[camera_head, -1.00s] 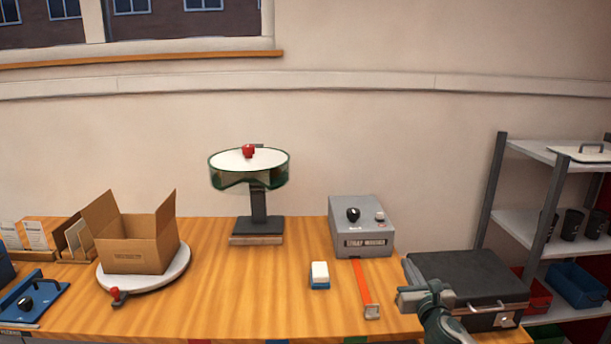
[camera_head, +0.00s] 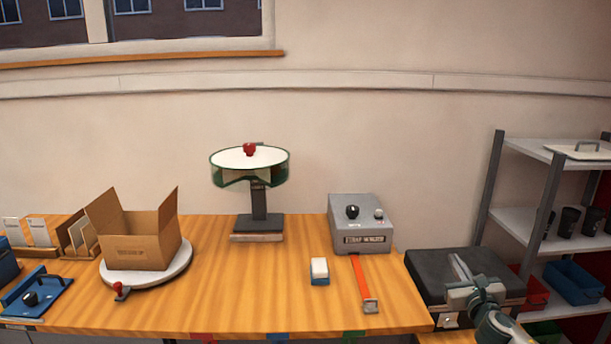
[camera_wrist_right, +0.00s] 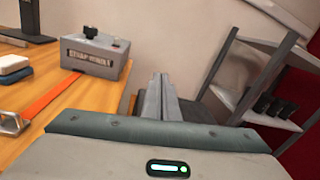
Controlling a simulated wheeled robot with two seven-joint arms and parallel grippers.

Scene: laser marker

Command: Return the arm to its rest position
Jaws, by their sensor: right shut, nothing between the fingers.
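My right gripper (camera_head: 460,270) is in front of and over the dark case (camera_head: 428,272) at the right end of the bench. Its fingers are closed together with nothing between them. In the right wrist view the shut fingers (camera_wrist_right: 162,98) point toward the wall, between the grey control box (camera_wrist_right: 95,56) and the shelf rack. Part of the case is hidden behind my right arm. My left gripper is not in view.
On the wooden bench (camera_head: 240,300) stand a cardboard box (camera_head: 140,245) on a round white turntable (camera_head: 182,262), a green-shielded marker stand (camera_head: 258,225), a blue-and-white block (camera_head: 319,271) and an orange strap (camera_head: 361,280). A shelf rack (camera_head: 545,200) stands at the right.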

